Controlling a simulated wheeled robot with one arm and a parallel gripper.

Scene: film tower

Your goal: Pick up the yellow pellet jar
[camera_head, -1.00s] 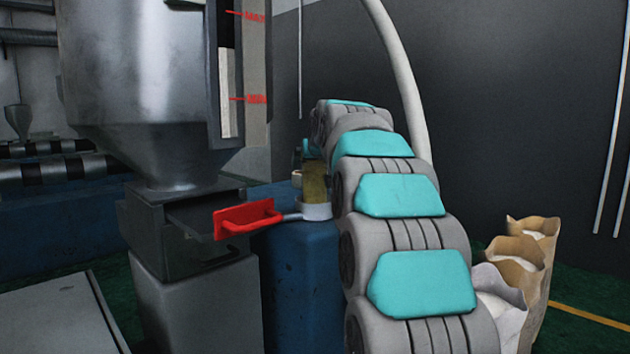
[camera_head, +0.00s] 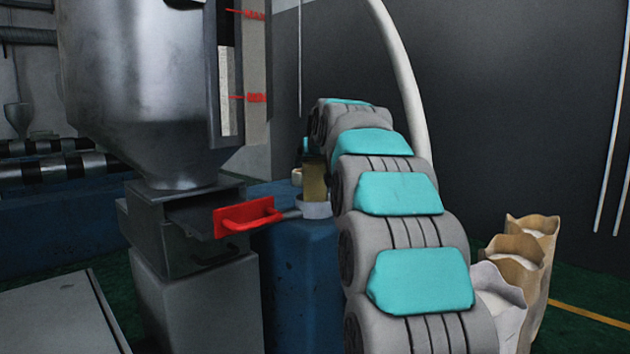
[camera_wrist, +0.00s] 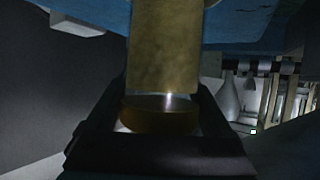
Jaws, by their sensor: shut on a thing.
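The yellow pellet jar (camera_head: 314,180) stands upright at the far end of my arm in the head view, its right side hidden by the arm. In the wrist view the yellow jar (camera_wrist: 175,50) fills the middle and runs out of the top of the picture. My gripper (camera_wrist: 160,98) has its dark fingers on both sides of the jar, shut on it. In the head view the jar shows just above a pale round cup-like piece (camera_head: 314,209); I cannot tell whether they touch.
A blue machine block (camera_head: 300,275) stands below the jar. A red handled plate (camera_head: 245,217) sticks out left of it, under a large metal hopper (camera_head: 140,90). Open paper sacks (camera_head: 515,265) stand on the floor at right. A dark wall lies behind.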

